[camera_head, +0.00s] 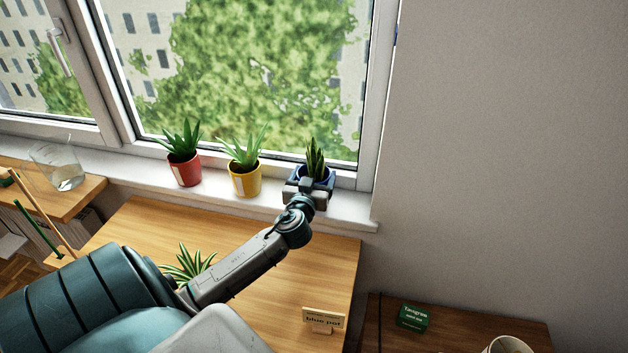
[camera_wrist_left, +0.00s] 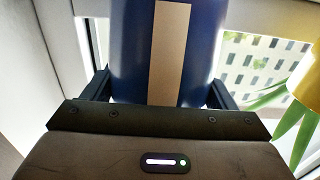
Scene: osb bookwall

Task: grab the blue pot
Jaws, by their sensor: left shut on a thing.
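The blue pot (camera_head: 328,178) holds a dark upright plant (camera_head: 315,157) and is at the right end of the windowsill. My left gripper (camera_head: 309,185) reaches it from the front and hides most of it in the head view. In the left wrist view the blue pot (camera_wrist_left: 135,50), with a tan vertical strip, sits between the two fingers of my left gripper (camera_wrist_left: 162,92), which is shut on it. I cannot tell whether the pot touches the sill. My right gripper is not in view.
A yellow pot (camera_head: 246,184) and a red pot (camera_head: 185,172) stand left on the windowsill (camera_head: 345,209). Below is a wooden table (camera_head: 150,222) with a "blue pot" sign (camera_head: 323,320) and another plant (camera_head: 188,264). A glass vase (camera_head: 62,170) stands far left.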

